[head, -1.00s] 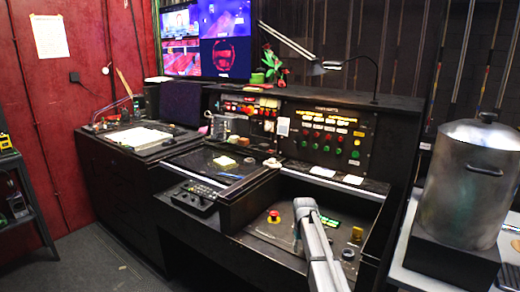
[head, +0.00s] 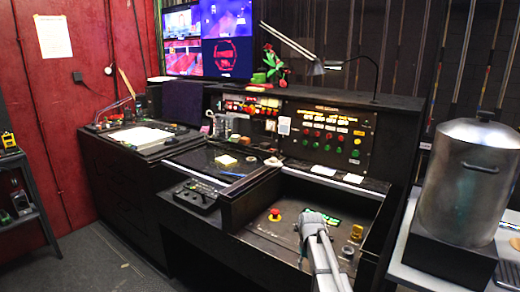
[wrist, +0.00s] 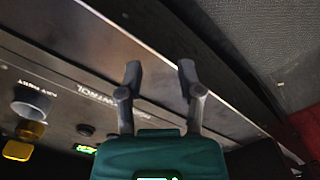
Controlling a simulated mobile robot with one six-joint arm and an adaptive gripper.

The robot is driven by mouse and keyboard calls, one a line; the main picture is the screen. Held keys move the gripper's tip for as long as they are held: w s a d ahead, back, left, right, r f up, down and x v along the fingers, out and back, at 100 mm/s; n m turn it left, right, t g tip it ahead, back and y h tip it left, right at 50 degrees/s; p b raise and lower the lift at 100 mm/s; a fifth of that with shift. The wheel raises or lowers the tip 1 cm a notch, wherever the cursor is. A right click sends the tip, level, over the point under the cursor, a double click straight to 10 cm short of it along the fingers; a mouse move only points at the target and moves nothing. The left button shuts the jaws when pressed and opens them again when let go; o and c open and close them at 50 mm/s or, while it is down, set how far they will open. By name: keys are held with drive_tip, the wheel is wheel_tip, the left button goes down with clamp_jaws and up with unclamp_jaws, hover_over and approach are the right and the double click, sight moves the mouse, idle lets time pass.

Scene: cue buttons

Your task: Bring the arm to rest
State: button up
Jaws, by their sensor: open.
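My arm (head: 320,255) reaches up from the bottom edge of the head view, in front of the recessed part of the black control desk (head: 262,240). The fingers are not clear in that view. In the wrist view my gripper (wrist: 160,80) shows two grey fingers standing apart with nothing between them. Beyond them is a worn panel (wrist: 60,65) with upside-down lettering. I cannot tell how far the fingers are from it.
A red button (head: 275,215) stands left of my arm, a yellow one (head: 356,233) right of it. A green-lit display (head: 331,219) sits close behind the arm. Lit buttons line the upright panel (head: 330,135). A metal pot (head: 468,185) stands at right. Floor at left looks clear.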

drive_tip(key=s+m, duration=0.1)
drive_tip(key=s, duration=1.9)
wheel_tip(320, 180, up, 17)
drive_tip(key=p, duration=1.7)
drive_tip(key=shift+r, duration=0.15)
